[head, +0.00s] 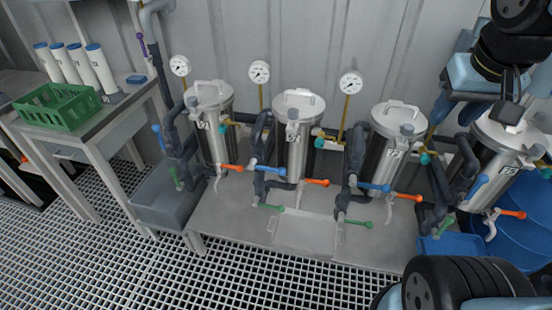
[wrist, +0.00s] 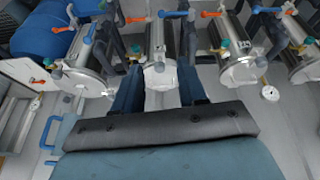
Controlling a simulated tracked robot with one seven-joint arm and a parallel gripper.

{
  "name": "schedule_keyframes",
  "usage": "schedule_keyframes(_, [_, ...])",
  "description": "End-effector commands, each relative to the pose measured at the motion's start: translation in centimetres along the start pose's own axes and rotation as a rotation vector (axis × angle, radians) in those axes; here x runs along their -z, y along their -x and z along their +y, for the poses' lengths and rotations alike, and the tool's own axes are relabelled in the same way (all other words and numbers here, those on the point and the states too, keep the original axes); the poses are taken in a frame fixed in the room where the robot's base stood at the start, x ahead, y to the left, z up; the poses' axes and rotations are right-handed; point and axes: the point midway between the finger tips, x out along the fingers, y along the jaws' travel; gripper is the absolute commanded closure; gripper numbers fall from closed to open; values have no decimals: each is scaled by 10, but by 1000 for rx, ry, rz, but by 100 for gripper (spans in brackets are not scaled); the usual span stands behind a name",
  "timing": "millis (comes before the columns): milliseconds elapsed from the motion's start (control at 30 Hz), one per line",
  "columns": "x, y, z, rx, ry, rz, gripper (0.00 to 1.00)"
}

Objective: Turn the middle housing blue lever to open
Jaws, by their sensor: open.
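Four steel housings stand in a row on a grey bench. Of the three marked in the 70s, the middle one looks like housing 72 (head: 393,140), also in the wrist view (wrist: 159,72). Its blue lever (head: 375,187) lies roughly level across the pipework at its lower left; in the wrist view this lever (wrist: 172,14) is near the top edge. My gripper (wrist: 160,68) is open and empty, its two fingers apart and pointing toward the housing's lid, well short of the lever. In the head view my arm hangs at the upper right, beside housing 73 (head: 492,160).
Orange levers (head: 318,182) and green levers (head: 358,223) sit close to the blue ones among dark pipes. Pressure gauges (head: 351,83) stand behind the housings. A blue tub (head: 505,222) is at right. A green basket (head: 58,106) sits on the left table. The grating floor in front is clear.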

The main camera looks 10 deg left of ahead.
Motion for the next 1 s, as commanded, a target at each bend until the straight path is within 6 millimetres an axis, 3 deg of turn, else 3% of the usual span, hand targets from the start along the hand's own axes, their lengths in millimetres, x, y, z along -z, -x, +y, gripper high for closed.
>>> schedule_keyframes(300, [23,-48,-25,-167,116,-245,58])
schedule_keyframes(567, [42,-86,-53,-361,225,-362,58])
schedule_keyframes(1000, [66,-155,-131,-734,449,-363,58])
